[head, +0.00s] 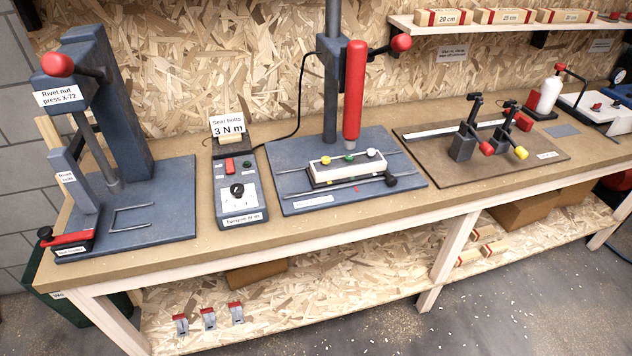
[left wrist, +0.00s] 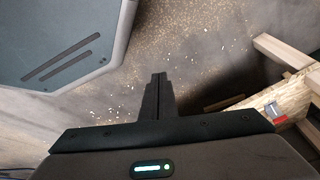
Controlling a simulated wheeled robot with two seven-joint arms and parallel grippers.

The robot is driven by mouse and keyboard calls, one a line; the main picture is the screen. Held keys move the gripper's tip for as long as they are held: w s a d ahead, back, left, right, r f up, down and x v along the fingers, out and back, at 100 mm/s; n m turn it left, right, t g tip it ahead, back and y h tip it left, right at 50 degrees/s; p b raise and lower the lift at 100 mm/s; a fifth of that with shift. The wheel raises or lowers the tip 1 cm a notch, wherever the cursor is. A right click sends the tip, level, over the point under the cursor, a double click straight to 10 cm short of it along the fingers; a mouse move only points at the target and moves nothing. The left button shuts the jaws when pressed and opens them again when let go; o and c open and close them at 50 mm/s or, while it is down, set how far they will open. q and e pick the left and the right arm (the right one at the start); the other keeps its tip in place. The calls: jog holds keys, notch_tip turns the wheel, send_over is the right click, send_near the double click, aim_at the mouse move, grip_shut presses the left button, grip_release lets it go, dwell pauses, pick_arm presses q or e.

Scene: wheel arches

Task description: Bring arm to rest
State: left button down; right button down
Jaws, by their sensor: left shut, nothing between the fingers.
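My left gripper (left wrist: 159,78) shows in the left wrist view with its two fingers together and nothing between them. It hangs over the grey floor (left wrist: 190,40), clear of the bench. Neither arm and neither gripper shows in the head view. My right gripper is in no view.
A long workbench (head: 180,243) holds a rivet nut press (head: 120,110), a torque unit (head: 238,190), a red screwdriver on a stand (head: 355,90) and a brown clamp board (head: 440,165). A lower shelf (head: 300,300) carries small red-topped parts. In the left wrist view, wooden bench legs (left wrist: 283,50) stand at right.

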pick_arm(q)
jog(key=s+a+f+g, duration=0.1)
jog(key=s+a+f, duration=0.1)
jog(key=s, duration=0.7)
jog(key=s+a+f+g, duration=0.1)
jog(key=s+a+f, duration=0.2)
jog(key=s, duration=0.7)
notch_tip(320, 180, down, 2)
jog(key=shift+n+g+b, duration=0.3)
jog(key=shift+b, duration=0.15)
jog(key=shift+d, duration=0.1)
